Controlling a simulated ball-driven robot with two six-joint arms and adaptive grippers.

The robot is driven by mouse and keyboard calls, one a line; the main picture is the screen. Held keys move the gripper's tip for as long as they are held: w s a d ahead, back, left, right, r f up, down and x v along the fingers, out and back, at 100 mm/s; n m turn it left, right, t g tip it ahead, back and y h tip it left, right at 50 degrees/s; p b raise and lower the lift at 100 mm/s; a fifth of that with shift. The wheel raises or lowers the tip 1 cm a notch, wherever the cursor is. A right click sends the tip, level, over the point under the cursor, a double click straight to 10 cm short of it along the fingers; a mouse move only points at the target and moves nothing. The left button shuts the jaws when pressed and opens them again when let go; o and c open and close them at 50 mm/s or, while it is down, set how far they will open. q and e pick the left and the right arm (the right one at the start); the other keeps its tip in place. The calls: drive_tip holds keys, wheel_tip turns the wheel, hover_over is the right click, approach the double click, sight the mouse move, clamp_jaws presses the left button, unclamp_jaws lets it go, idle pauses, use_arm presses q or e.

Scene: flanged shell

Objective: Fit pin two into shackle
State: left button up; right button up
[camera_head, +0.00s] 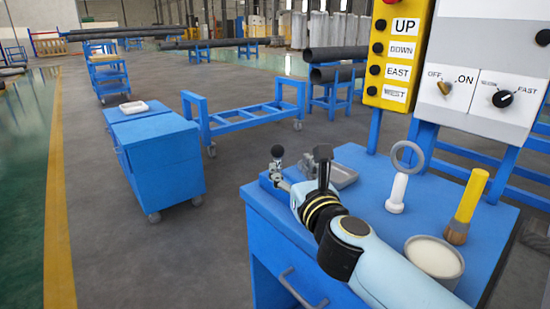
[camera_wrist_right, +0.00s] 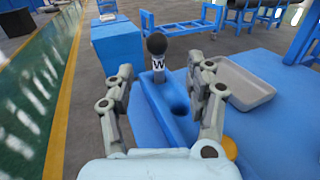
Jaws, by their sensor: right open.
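My right gripper (camera_head: 278,174) is open over the far left corner of the blue cart. In the right wrist view its two fingers (camera_wrist_right: 166,75) stand apart, with a black ball-topped pin (camera_wrist_right: 156,62) between them, seemingly beyond the tips. The pin stands upright with a grey shank and a white label that looks like a W. It stands by a blue block (camera_wrist_right: 182,122) with a round dark hole. The black ball (camera_head: 277,151) also shows in the head view. I cannot make out a shackle or a pin marked two. My left gripper is out of view.
A grey tray (camera_wrist_right: 243,84) lies right of the fingers. A control panel (camera_head: 495,65) rises behind.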

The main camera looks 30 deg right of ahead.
sight(279, 153)
drive_tip(key=x, duration=0.3)
drive_tip(key=shift+w+d, duration=0.1)
drive_tip(key=shift+w, duration=0.15)
drive_tip(key=shift+w+r, duration=0.1)
drive_tip(key=shift+w, duration=0.2)
drive_tip(key=x, duration=0.4)
drive_tip(key=shift+w, duration=0.25)
drive_tip(key=c, duration=0.5)
clamp_jaws()
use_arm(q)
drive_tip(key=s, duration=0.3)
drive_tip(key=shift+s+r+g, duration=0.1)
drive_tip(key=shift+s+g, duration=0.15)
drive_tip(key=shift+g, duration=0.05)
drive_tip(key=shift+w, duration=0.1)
